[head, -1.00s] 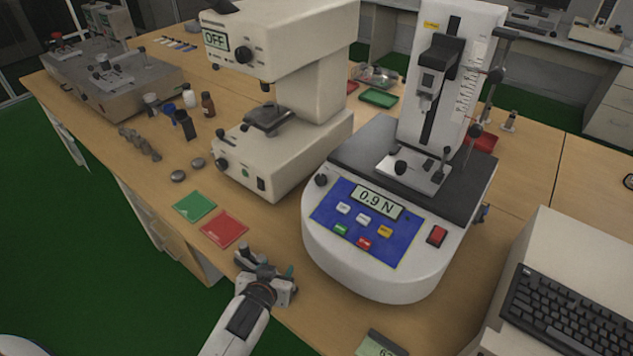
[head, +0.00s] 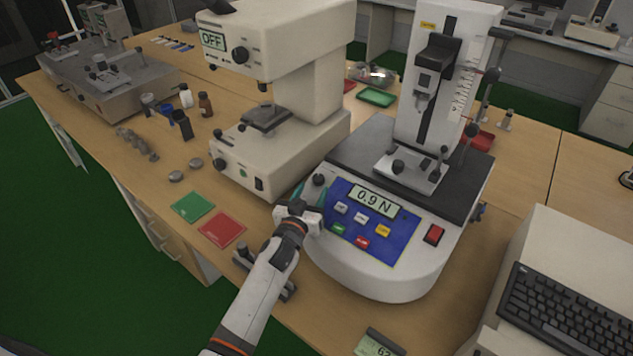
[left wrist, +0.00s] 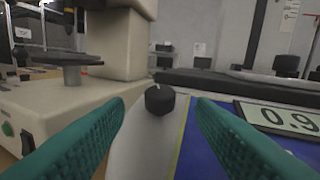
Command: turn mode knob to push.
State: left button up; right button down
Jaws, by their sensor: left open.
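The mode knob (head: 319,180) is a small black round knob on the white force tester (head: 385,285), left of its blue panel (head: 345,222). The tester's display (head: 373,201) reads 0.9 N. My left gripper (head: 308,196) is open at the tester's left front edge, close to the knob. In the left wrist view the knob (left wrist: 160,99) is centred between and beyond the two teal fingertips (left wrist: 160,108), with a light mark on its top. The fingers look apart from the knob. Any lettering around the knob is too small to read. My right gripper does not show.
A beige hardness tester (head: 275,150) with an OFF display stands left of the force tester. Green (head: 192,207) and red (head: 222,230) pads lie on the bench. A grey metal piece (head: 262,275) lies beside my left arm. A keyboard (head: 560,315) is at the right.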

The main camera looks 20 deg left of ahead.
aim_at(316, 183)
pick_arm(q)
jog(key=shift+w+d, duration=0.1)
jog(key=shift+w, duration=2.05)
jog(key=shift+c, duration=0.3)
jog(key=c, duration=0.9)
